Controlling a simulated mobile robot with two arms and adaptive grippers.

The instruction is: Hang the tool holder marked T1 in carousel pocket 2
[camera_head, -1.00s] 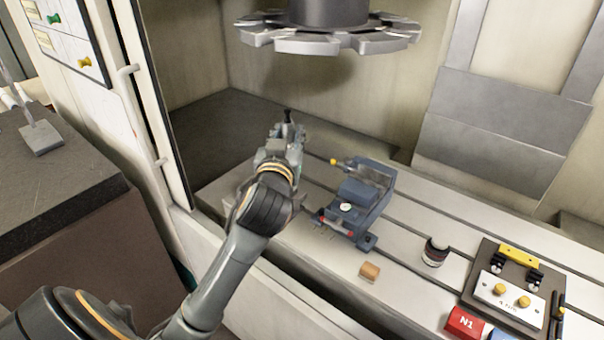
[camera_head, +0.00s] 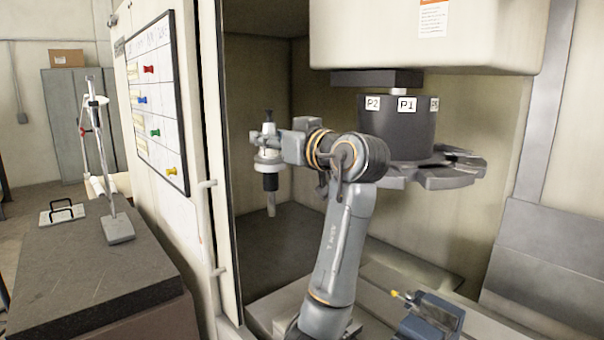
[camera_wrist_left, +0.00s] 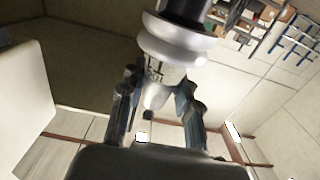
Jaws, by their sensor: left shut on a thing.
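My left gripper (camera_head: 268,142) is shut on the tool holder (camera_head: 269,162), held upright in the air left of the carousel (camera_head: 440,172). The holder has a light flange, a dark lower body and a thin tool pointing down. In the left wrist view, the marking T1 shows on the holder (camera_wrist_left: 155,70) between the gripper's fingers (camera_wrist_left: 157,98). The carousel is a grey pocketed disc under a dark drum. Its label P2 (camera_head: 373,103) is left of label P1 (camera_head: 407,105). My forearm hides the disc below P2. My right gripper is not in view.
The machine head (camera_head: 430,40) hangs above the carousel. A blue vise (camera_head: 428,318) stands on the machine table below. The door frame (camera_head: 214,180) and a whiteboard (camera_head: 155,105) are at left, beside a dark bench (camera_head: 90,270). Air between holder and carousel is partly filled by my arm.

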